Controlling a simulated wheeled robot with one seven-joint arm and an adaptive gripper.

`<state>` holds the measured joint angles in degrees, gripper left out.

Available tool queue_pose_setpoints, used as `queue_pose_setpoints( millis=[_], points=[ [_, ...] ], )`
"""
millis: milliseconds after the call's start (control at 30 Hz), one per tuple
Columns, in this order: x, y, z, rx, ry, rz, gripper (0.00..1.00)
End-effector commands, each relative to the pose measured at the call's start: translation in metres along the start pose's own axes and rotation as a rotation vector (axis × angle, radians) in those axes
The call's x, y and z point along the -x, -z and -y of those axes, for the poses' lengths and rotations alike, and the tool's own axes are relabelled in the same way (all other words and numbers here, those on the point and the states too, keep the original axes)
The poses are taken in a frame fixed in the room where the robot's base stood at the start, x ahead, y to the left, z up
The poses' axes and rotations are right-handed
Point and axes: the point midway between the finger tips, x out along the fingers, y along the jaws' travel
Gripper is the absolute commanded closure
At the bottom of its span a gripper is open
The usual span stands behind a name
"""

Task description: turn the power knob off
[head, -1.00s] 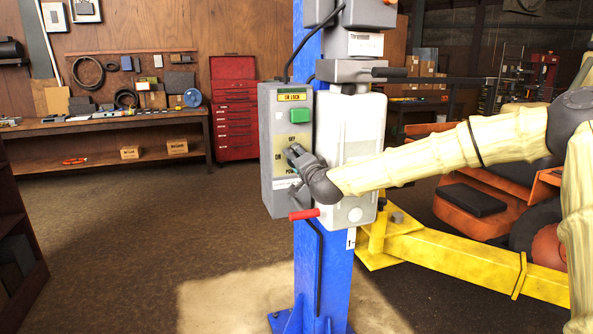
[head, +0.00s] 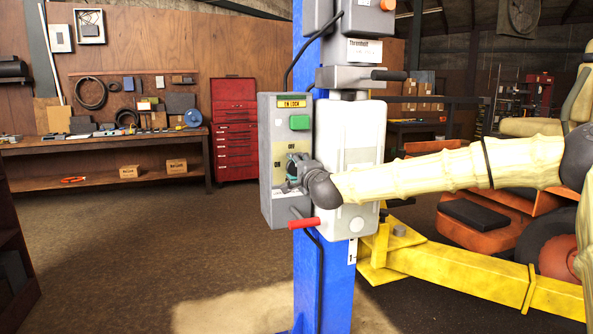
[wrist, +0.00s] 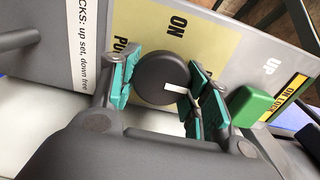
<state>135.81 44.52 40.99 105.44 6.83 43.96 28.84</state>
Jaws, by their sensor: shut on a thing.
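The power knob (wrist: 155,76) is a round black disc with a white pointer mark, on the front of a grey control box (head: 268,200). My gripper (wrist: 161,88) is shut on it, with teal pads on opposite sides of the disc. In the wrist view the white mark points right and slightly down, toward the right finger. The head view shows my gripper (head: 295,170) at the box front; the knob is mostly hidden there. The OFF label (head: 291,148) is above the gripper and the ON label (wrist: 178,25) is beside the knob.
A green button (head: 299,122) sits above the knob, under a yellow label. A red-handled lever (head: 303,223) sticks out low on the box. The blue post (head: 322,285) stands behind. A yellow lift arm (head: 460,280) and orange mower (head: 480,215) are at right. Floor at left is open.

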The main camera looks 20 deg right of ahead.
Motion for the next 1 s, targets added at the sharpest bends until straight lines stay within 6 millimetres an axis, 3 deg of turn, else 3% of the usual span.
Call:
queue_pose_setpoints(
  millis=[300, 333, 433, 767, 1000],
  points=[
    [0.000, 0.002, -0.001, -0.002, -0.001, -0.003, 0.77],
    [0.000, 0.002, -0.001, -0.002, -0.001, -0.003, 0.48],
    [0.000, 0.002, -0.001, -0.002, -0.001, -0.003, 0.33],
    [0.001, 0.001, 0.000, 0.000, -0.001, -0.001, 0.33],
    [0.024, 0.001, 0.001, 0.000, 0.000, 0.000, 0.33]
  ],
)
